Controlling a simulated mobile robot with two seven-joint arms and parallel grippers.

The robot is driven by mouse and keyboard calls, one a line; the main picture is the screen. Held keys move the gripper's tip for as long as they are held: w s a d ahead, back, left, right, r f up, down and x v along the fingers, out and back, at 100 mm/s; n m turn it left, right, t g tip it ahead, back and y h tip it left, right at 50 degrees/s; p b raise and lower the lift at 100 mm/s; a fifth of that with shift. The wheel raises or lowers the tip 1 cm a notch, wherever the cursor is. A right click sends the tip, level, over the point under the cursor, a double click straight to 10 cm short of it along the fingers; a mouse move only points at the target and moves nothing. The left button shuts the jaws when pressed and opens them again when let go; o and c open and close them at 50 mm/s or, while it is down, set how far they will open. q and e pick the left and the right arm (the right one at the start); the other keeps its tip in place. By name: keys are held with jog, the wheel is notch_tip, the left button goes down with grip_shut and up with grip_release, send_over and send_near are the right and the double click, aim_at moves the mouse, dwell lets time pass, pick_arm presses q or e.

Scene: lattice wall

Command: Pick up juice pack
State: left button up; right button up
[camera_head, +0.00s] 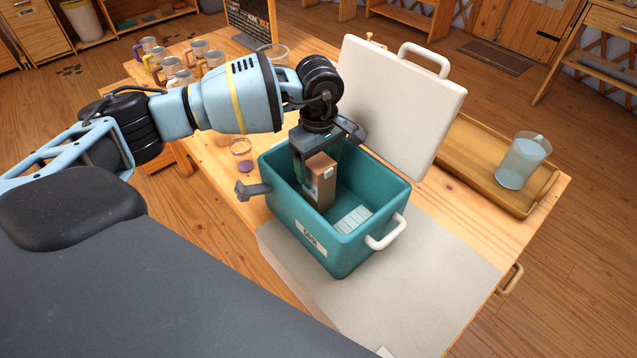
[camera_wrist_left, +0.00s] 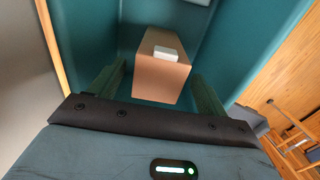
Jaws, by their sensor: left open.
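The juice pack (camera_head: 321,181) is a brown carton with a small white cap, standing in the teal cooler box (camera_head: 345,251). It also shows in the left wrist view (camera_wrist_left: 161,80), between the two fingers. My left gripper (camera_head: 314,172) points down into the box from above, around the upper part of the pack. In the left wrist view the left gripper (camera_wrist_left: 158,92) is open, with a finger on either side of the carton and gaps visible. The pack's lower part is partly hidden in the head view. My right gripper is not in view.
The box's white lid (camera_head: 400,100) stands upright behind it. A white ribbed block (camera_head: 352,219) lies inside the box. A wooden tray (camera_head: 478,160) with a glass pitcher (camera_head: 523,161) is at right. Several mugs (camera_head: 183,63) stand at the back left. A grey mat (camera_head: 430,270) is clear in front.

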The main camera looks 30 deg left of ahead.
pick_arm(q)
jog(key=shift+f, duration=1.55)
jog(key=c, duration=1.3)
jog(key=shift+r, duration=5.1)
